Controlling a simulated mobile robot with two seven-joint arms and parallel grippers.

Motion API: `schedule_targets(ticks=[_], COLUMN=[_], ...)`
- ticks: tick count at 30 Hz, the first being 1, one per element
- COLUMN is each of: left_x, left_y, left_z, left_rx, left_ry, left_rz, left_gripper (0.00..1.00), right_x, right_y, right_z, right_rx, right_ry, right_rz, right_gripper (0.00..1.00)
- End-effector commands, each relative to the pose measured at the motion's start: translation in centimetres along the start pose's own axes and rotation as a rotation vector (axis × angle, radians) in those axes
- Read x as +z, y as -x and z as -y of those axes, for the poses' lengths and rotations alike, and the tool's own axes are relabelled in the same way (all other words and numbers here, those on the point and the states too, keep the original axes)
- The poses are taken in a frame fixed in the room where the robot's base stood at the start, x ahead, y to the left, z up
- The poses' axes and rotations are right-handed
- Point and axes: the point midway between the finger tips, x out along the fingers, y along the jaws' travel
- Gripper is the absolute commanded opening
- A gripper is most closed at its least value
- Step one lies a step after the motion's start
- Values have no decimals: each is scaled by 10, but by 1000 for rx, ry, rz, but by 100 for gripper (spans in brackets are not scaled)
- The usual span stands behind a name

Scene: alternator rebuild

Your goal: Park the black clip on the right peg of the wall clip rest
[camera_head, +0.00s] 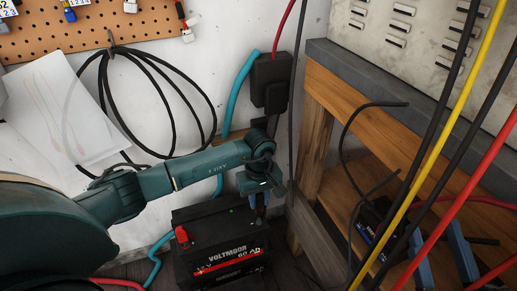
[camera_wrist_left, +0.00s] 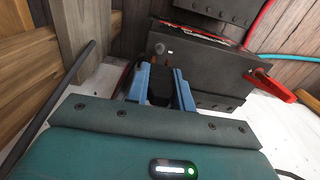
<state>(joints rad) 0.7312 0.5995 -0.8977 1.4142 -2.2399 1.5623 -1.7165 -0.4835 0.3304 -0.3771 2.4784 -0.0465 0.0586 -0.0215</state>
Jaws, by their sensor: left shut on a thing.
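My left gripper (camera_head: 262,197) is just above the right part of the battery top (camera_head: 221,240). In the left wrist view its blue fingers (camera_wrist_left: 161,86) are shut on the black clip (camera_wrist_left: 161,88), whose copper-coloured jaws point toward the battery (camera_wrist_left: 210,67). I cannot tell whether the clip touches the terminal. A strip of wood (camera_head: 236,133) on the wall, partly behind my left arm, may be the clip rest; its pegs are not distinguishable. My right gripper (camera_head: 442,258) is at the lower right, its blue fingers apart and nothing visible between them.
A red clip (camera_head: 181,236) sits at the battery's left end; it also shows in the left wrist view (camera_wrist_left: 269,86). A black box (camera_head: 271,82) with teal and red cables hangs on the wall. A wooden bench (camera_head: 318,125) stands to the right. Several cables cross the right foreground.

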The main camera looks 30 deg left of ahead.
Motion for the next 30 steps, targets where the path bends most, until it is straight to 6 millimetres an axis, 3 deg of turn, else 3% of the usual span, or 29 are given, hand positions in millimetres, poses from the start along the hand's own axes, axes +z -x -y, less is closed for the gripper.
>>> schedule_targets(ticks=[1, 18, 30], left_x=[-1, -1, -1], left_y=[17, 156, 240], left_z=[0, 0, 0], left_rx=[1, 2, 2], left_ry=[0, -1, 0], left_rz=[-3, -3, -2], left_gripper=[12, 12, 12], right_x=[-12, -101, -150], right_y=[-5, -43, -63], right_z=[-2, -18, -26], right_rx=[0, 0, 0], right_ry=[0, 0, 0], right_rz=[-1, 0, 0], right_gripper=[36, 36, 36])
